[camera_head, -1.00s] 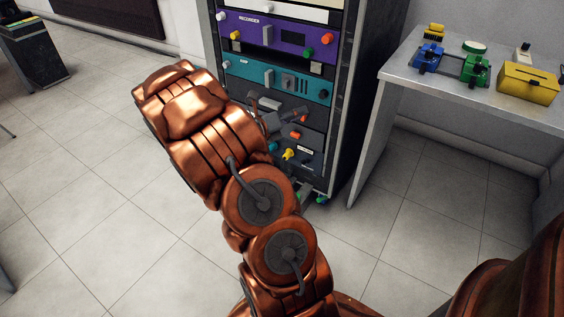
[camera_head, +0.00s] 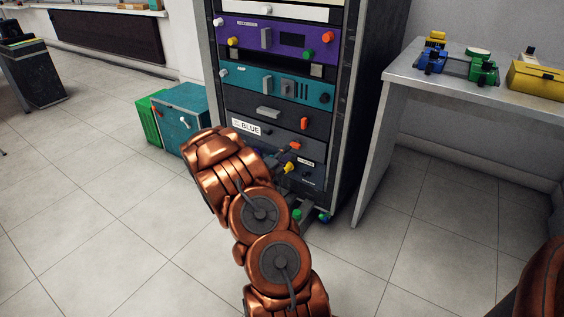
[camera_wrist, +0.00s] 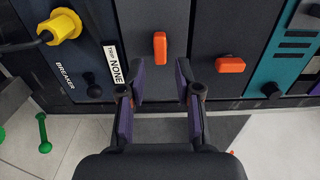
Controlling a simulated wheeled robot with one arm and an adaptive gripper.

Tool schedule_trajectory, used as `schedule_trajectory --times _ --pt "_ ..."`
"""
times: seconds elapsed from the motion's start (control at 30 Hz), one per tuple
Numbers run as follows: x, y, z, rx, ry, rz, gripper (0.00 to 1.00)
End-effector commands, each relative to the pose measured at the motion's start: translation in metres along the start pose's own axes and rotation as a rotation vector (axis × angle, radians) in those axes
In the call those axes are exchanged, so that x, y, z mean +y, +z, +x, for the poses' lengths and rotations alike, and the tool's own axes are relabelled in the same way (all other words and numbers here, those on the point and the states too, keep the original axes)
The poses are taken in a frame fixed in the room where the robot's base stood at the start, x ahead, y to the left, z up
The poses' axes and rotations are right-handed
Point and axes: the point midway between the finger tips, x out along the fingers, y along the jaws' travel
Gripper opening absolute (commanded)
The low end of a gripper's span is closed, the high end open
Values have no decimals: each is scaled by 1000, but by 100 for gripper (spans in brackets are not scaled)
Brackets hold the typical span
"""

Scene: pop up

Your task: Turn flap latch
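An orange flap latch (camera_wrist: 160,48) stands on a dark rack panel beside a "NONE" label (camera_wrist: 111,63) in the wrist view. My gripper (camera_wrist: 160,84) is open, its two fingers apart and empty, with this latch ahead between them. No contact is visible. In the head view this latch (camera_head: 295,146) shows just beyond my gripper (camera_head: 281,158), which my arm partly hides. A second orange latch (camera_wrist: 230,65) on the neighbouring panel lies right of my fingers in the wrist view. It also shows higher on the rack in the head view (camera_head: 304,123).
A yellow knob (camera_wrist: 60,26) sits on the breaker panel, left of my fingers. The teal panel (camera_head: 275,88) is higher on the rack. A grey table (camera_head: 440,75) with coloured devices stands right. A teal box (camera_head: 181,116) stands left. Open tiled floor surrounds the rack.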

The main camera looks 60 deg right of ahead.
Motion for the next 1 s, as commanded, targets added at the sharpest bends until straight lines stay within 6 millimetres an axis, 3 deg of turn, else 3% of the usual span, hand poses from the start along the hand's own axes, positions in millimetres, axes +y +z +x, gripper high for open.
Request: schedule_trajectory --times 0.3,0.73,1.0 --pt "-4 -1 29 3 0 1 33" --pt "-2 0 52 0 -2 2 33" --pt "0 0 52 1 -1 1 7"
